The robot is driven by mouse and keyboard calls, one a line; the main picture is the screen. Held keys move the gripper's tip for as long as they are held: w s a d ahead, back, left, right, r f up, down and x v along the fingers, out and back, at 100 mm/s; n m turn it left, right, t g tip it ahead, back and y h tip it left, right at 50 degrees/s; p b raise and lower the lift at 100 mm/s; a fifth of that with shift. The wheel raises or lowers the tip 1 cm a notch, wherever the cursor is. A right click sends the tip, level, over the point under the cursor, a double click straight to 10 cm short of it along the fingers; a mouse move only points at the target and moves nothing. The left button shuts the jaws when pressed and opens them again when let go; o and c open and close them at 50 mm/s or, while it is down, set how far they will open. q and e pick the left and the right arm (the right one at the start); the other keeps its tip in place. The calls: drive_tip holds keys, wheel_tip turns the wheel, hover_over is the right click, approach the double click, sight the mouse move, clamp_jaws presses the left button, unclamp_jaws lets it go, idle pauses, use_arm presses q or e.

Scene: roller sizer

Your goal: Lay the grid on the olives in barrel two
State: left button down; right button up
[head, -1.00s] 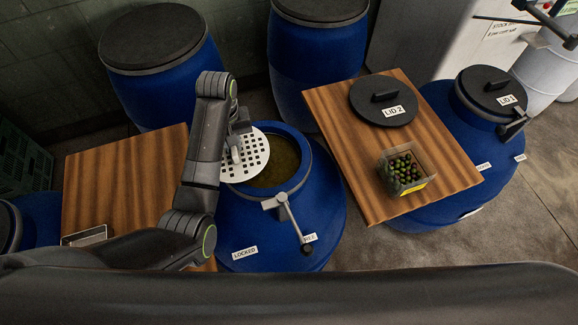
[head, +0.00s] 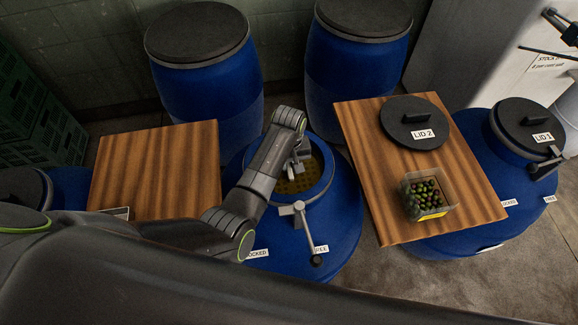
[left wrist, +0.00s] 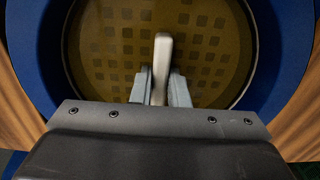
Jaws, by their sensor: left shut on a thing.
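The open blue barrel (head: 335,222) stands in the middle with brownish-green liquid in its mouth. The grid (head: 291,186) lies inside that mouth, looking brown and dim as if under the liquid. In the left wrist view the grid (left wrist: 205,48) shows as a disc with rows of square holes, centred in the mouth. My left gripper (head: 298,167) reaches down into the mouth. It is shut on the grid's upright grey handle (left wrist: 162,60). No olives can be made out beneath the grid.
A clamp lever (head: 306,225) on the barrel's front points to the "FREE" label. The right wooden board (head: 375,165) holds lid 2 (head: 415,118) and a clear box of olives (head: 428,195). A barrel with lid 1 (head: 527,118) stands far right. The left board (head: 150,170) is mostly clear.

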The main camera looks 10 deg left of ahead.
sight(289, 165)
use_arm(q)
drive_tip(key=shift+f, duration=0.75)
drive_tip(key=shift+f, duration=0.1)
drive_tip(key=c, duration=1.4)
unclamp_jaws()
wheel_tip(289, 165, up, 12)
drive_tip(key=shift+b, duration=0.45)
